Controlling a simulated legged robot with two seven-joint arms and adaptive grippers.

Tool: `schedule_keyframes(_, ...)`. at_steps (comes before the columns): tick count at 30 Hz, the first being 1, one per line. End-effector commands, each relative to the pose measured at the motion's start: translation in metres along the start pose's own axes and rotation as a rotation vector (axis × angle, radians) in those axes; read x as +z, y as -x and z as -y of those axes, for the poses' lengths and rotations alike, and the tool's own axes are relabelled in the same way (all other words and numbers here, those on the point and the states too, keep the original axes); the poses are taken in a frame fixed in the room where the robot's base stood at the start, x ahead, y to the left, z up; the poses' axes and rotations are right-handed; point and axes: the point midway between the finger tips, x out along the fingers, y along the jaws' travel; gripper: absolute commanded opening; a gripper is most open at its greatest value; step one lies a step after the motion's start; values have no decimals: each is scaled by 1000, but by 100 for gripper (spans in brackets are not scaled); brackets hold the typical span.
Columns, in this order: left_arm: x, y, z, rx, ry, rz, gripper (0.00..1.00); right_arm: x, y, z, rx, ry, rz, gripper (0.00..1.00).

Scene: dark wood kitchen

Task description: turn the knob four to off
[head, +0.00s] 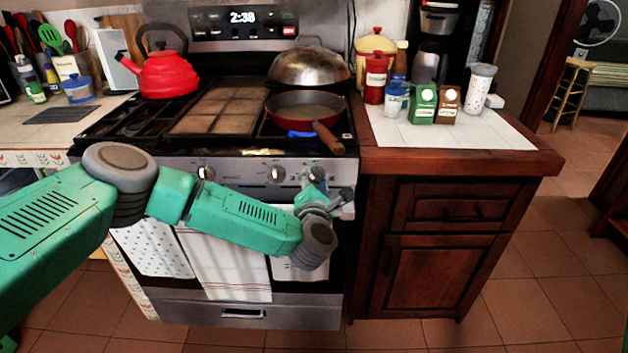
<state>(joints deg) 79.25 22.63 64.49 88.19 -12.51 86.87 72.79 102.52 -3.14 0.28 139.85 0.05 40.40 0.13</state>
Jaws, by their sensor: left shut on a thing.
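The stove front panel carries a row of round metal knobs, with one knob (203,172) at the left and another knob (276,173) near the middle. The rightmost visible knob, knob four (316,173), is partly hidden by my left gripper (326,184). My left arm reaches across the stove front from the left, and the gripper is shut on this knob. The exact finger contact and the knob's pointer are too small to tell. A blue flame (299,134) shows under the red pan. My right gripper is not in view.
The red pan (304,106) sits on the right front burner, its wooden handle (329,139) pointing toward the front above the gripper. A red kettle (167,75) and domed lid (308,67) stand behind. The oven handle and towels (228,266) lie below my arm.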

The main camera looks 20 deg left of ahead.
Motion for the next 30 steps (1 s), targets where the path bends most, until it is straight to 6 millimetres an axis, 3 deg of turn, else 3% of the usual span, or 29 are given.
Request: schedule_keyframes(30, -5, 1, 1, -9, -705, -8, 12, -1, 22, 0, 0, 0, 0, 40)
